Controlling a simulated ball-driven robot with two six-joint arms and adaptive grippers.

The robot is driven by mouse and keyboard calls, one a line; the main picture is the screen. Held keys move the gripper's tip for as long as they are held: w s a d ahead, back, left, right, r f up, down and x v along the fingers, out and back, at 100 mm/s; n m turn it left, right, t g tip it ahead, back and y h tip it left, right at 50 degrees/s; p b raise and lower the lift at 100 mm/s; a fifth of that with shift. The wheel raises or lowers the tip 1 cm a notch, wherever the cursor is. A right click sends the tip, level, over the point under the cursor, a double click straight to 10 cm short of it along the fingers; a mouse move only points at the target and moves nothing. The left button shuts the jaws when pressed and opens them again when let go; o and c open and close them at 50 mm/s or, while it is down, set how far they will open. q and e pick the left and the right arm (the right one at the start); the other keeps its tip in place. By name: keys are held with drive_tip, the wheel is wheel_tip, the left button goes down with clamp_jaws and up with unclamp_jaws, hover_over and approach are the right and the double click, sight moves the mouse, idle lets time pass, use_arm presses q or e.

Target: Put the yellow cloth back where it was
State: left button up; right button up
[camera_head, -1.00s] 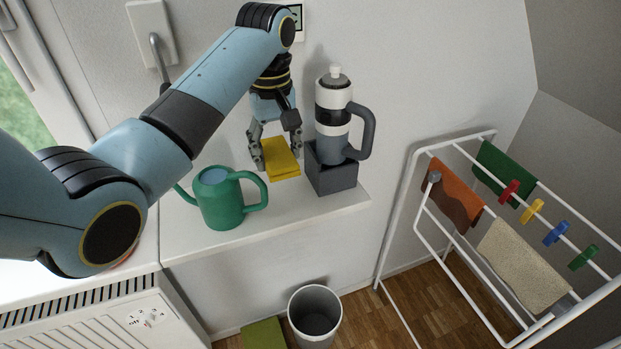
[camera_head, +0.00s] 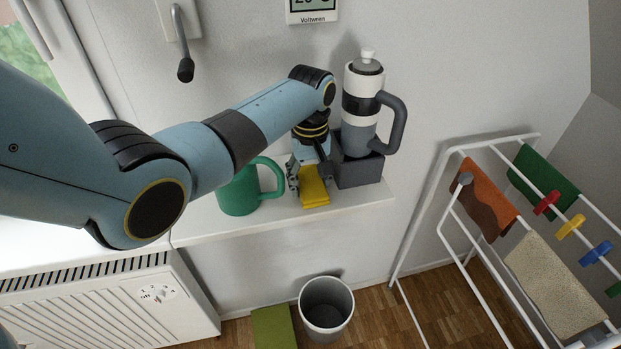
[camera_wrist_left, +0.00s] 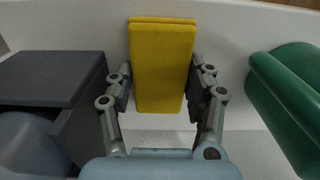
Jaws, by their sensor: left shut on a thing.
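The folded yellow cloth (camera_head: 314,187) is between the fingers of my left gripper (camera_head: 308,178), over the white shelf (camera_head: 230,230) near its front edge. In the left wrist view the cloth (camera_wrist_left: 162,65) fills the space between both fingers of the left gripper (camera_wrist_left: 161,88). I cannot tell whether the cloth touches the shelf. My right gripper is not in view.
A grey and white bottle with a handle (camera_head: 362,110) stands at the grey box. A white drying rack (camera_head: 440,215) with orange, green and beige cloths and coloured pegs stands at the right. A bin (camera_head: 326,305) and a green mat (camera_head: 273,328) are on the floor below.

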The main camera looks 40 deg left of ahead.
sight(310, 182)
use_arm(q)
drive_tip(key=shift+f, duration=0.15)
drive_tip(key=o, duration=1.1)
drive_tip(key=shift+r, duration=0.65)
wheel_tip(310, 182, up, 11)
drive_tip(key=shift+r, duration=0.1)
